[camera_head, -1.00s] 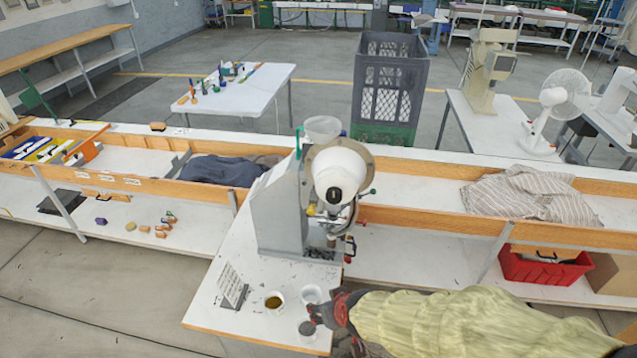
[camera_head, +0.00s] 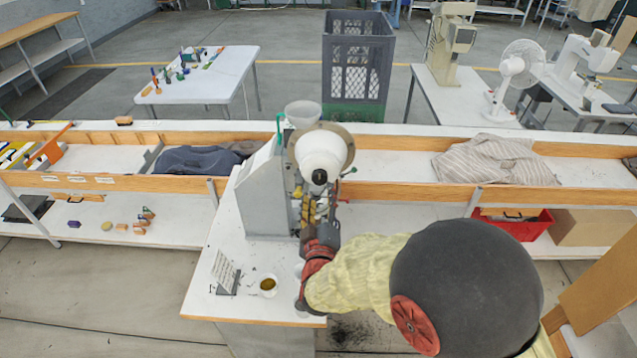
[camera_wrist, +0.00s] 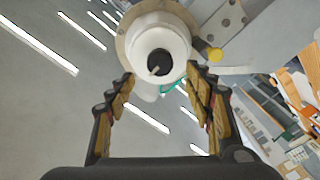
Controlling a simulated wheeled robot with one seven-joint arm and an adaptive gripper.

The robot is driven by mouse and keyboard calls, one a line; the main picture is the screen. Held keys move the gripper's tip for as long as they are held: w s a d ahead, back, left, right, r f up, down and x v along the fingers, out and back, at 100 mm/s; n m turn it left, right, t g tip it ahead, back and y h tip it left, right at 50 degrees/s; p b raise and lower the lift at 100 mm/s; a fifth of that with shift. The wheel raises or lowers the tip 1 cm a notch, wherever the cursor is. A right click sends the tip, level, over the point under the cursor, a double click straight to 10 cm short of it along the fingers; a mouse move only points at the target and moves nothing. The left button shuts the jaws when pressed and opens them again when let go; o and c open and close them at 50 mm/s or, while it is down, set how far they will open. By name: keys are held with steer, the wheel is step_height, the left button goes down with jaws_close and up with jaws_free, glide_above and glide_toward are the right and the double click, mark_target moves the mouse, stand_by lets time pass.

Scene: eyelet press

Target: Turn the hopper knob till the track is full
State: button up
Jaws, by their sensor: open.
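The eyelet press (camera_head: 262,200) is a grey machine on a white table. Its white round hopper (camera_head: 321,152) faces the front and also shows in the wrist view (camera_wrist: 150,28). The hopper's dark knob (camera_head: 319,177) is at its front centre; in the wrist view the knob (camera_wrist: 159,62) shows a pale bar across it. My gripper (camera_head: 319,208) is open, its fingers pointing up just below the knob. In the wrist view my gripper (camera_wrist: 160,88) has nothing between its fingers, and the knob lies ahead of the gap. I cannot make out the track or its fill.
A cup with brown contents (camera_head: 268,285) and a small sign (camera_head: 225,272) stand on the press table, left of my arm. A clear bowl (camera_head: 302,112) sits atop the press. A wooden-edged bench (camera_head: 400,187) runs behind, with a striped cloth (camera_head: 495,160).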

mark_target(319, 180)
steer(key=w+p, duration=0.1)
steer(key=w, duration=0.5)
steer(key=shift+w, duration=0.15)
steer(key=shift+c, duration=1.1)
steer(key=c, duration=0.9)
